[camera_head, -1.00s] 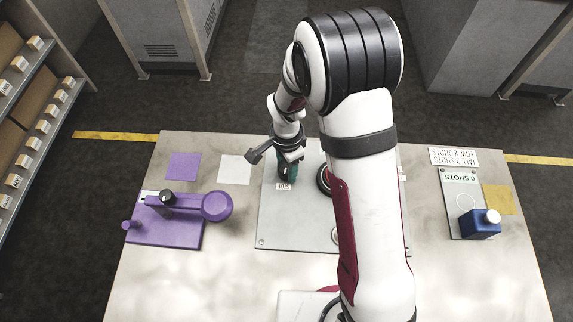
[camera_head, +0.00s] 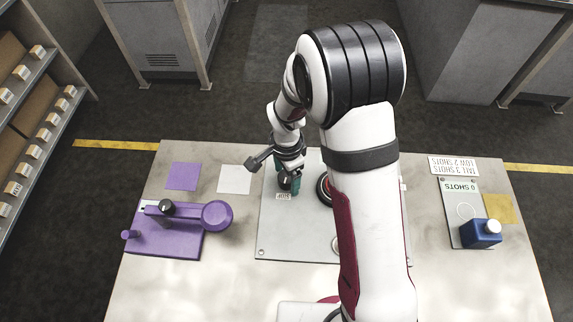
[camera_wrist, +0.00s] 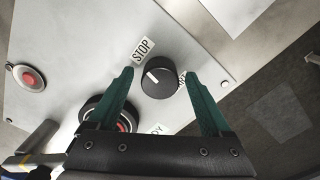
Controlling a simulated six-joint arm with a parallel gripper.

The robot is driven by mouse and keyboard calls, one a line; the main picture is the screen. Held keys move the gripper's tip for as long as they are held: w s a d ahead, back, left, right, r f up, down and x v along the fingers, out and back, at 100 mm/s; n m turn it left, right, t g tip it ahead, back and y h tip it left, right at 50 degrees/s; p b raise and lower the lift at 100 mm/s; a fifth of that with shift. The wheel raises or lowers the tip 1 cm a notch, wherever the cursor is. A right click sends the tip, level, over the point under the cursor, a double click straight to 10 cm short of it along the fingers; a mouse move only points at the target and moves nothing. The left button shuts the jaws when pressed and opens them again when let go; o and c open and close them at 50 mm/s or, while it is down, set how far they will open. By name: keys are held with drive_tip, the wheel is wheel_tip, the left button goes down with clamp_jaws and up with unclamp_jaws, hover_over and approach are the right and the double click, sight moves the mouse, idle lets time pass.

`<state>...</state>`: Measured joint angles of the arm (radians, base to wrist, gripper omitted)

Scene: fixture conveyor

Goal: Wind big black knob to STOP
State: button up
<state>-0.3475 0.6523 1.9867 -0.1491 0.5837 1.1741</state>
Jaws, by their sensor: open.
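The big black knob (camera_wrist: 160,78) is round with a white pointer line and sits on a grey panel (camera_wrist: 75,48). In the wrist view the line points to the left and slightly up, not straight at the STOP label (camera_wrist: 143,49). Another label (camera_wrist: 183,80) is partly hidden by the right finger, and a third (camera_wrist: 156,129) shows only "DY". My gripper (camera_wrist: 165,75) is open, with one teal finger on each side of the knob; I cannot tell whether they touch it. In the head view my gripper (camera_head: 288,182) is over the panel by the STOP label (camera_head: 284,196).
A black-ringed red button (camera_head: 325,188) is close right of the knob. A purple fixture (camera_head: 165,238) with a lever stands left. A blue block (camera_head: 480,234) sits on a plate labelled "0 SHOTS" at right. Purple and white squares lie flat behind.

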sight(286, 176)
wheel_tip(286, 176, up, 15)
drive_tip(key=shift+r, duration=0.15)
drive_tip(key=s+d+r+n, duration=0.1)
drive_tip(key=s+d+n, duration=0.1)
drive_tip(key=s, duration=0.5)
drive_tip(key=s+d+r+n+y, duration=0.1)
drive_tip(key=s+d, duration=0.3)
drive_tip(key=s, duration=0.3)
drive_tip(key=s+d+r+n, duration=0.2)
drive_tip(key=s+d, duration=0.1)
drive_tip(key=s, duration=0.4)
drive_tip(key=shift+s+n+y, duration=0.3)
drive_tip(key=shift+s+y, duration=0.05)
drive_tip(key=shift+y, duration=0.05)
